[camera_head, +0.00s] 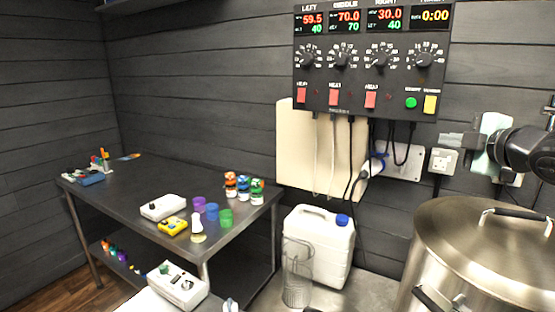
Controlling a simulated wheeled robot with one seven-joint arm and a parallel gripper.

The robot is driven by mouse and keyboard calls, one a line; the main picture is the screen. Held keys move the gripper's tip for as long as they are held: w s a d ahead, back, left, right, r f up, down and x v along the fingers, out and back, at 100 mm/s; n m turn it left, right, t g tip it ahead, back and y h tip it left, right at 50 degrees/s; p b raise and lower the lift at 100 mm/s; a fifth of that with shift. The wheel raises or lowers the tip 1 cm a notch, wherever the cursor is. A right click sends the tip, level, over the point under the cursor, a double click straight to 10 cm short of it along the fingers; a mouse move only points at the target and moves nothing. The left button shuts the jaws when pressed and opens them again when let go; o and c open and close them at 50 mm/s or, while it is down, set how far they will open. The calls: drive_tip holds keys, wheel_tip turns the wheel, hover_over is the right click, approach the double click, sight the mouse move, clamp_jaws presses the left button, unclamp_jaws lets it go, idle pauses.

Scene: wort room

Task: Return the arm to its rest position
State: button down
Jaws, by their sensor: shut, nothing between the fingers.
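My arm reaches in from the right edge, above the steel kettle, with its dark wrist in front of the grey wall. My gripper (450,140) points left at the end of it, beside the wall socket. Its fingers look shut with nothing held. The gripper is small in this view and its fingertips are hard to make out.
The steel kettle (485,240) with a lid handle stands below my arm. A control panel (370,75) hangs on the wall to the left, with cables below. A white jerrycan (320,250) and a clear jug (297,275) stand between the kettle and the steel table (130,190).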

drive_tip(key=s+a+f+m+g, duration=0.35)
drive_tip(key=a+f, duration=0.25)
drive_tip(key=a, duration=0.3)
drive_tip(key=s+a+f+m+g, duration=0.35)
drive_tip(key=s+a+f, duration=0.2)
drive_tip(key=a, duration=0.45)
drive_tip(key=s+a+f+m+g, duration=0.1)
drive_tip(key=s+a+f+g, duration=0.1)
drive_tip(key=s, duration=0.5)
drive_tip(key=s+a+f+g+h, duration=0.1)
drive_tip(key=s+a+f+g, duration=0.2)
drive_tip(key=s, duration=0.5)
drive_tip(key=s+a+f+m+g+h, duration=0.1)
drive_tip(key=s+a+f+g, duration=0.1)
drive_tip(key=s, duration=0.5)
drive_tip(key=shift+s+a+f+m+g+b, duration=0.35)
drive_tip(key=shift+a+g, duration=0.3)
drive_tip(key=shift+g, duration=0.25)
